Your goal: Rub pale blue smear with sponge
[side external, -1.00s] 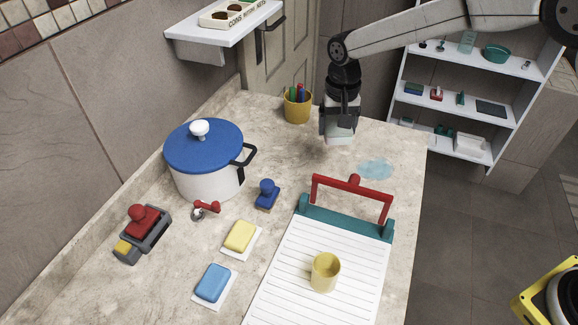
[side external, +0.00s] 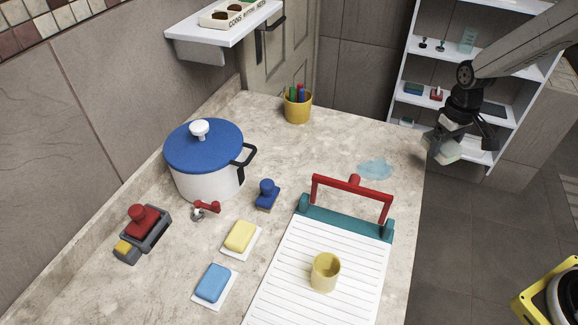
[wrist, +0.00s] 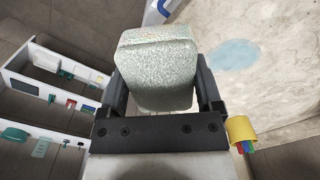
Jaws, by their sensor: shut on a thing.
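The pale blue smear (side external: 375,169) lies on the stone counter behind the red handle, near the counter's right edge. It also shows in the wrist view (wrist: 235,55), to the right of the sponge. My gripper (side external: 446,143) is shut on a pale grey-green sponge (side external: 443,150). The sponge fills the space between both fingers in the wrist view (wrist: 157,68). In the side view the gripper and sponge are tilted, raised, and appear past the counter's right edge, to the right of the smear and apart from it.
A teal-and-red handled board (side external: 345,222) with a yellow cup (side external: 325,272) stands in front of the smear. A yellow pen holder (side external: 298,105) stands at the back. A blue-lidded pot (side external: 207,180) is at left. White shelves (side external: 410,100) stand behind the gripper.

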